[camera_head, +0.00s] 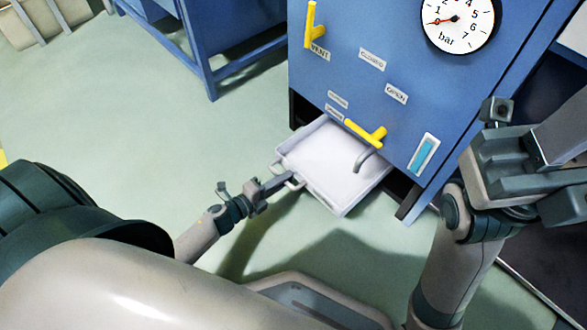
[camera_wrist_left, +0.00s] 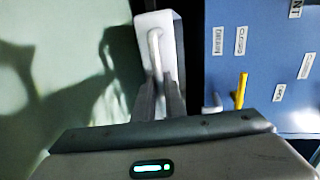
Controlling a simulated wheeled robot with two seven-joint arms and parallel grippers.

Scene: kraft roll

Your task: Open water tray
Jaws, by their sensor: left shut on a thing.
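The white water tray (camera_head: 325,165) sticks out from the bottom of the blue cabinet (camera_head: 370,75), under a bent drain spout. Its inside looks pale and empty. My left gripper (camera_head: 282,182) is shut on the tray's front handle (camera_head: 290,176). In the left wrist view the fingers (camera_wrist_left: 160,97) close on the light handle (camera_wrist_left: 154,50) in front of the white tray front (camera_wrist_left: 141,27). Parts of my right arm stand at the right of the head view, in front of the cabinet's side; its fingertips are not clear.
A yellow drain lever (camera_head: 367,133) and the grey spout (camera_head: 365,158) hang over the tray. A yellow vent lever (camera_head: 311,25) and a pressure gauge (camera_head: 460,20) are higher up. A blue table frame (camera_head: 205,60) stands behind. The green floor left of the tray is clear.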

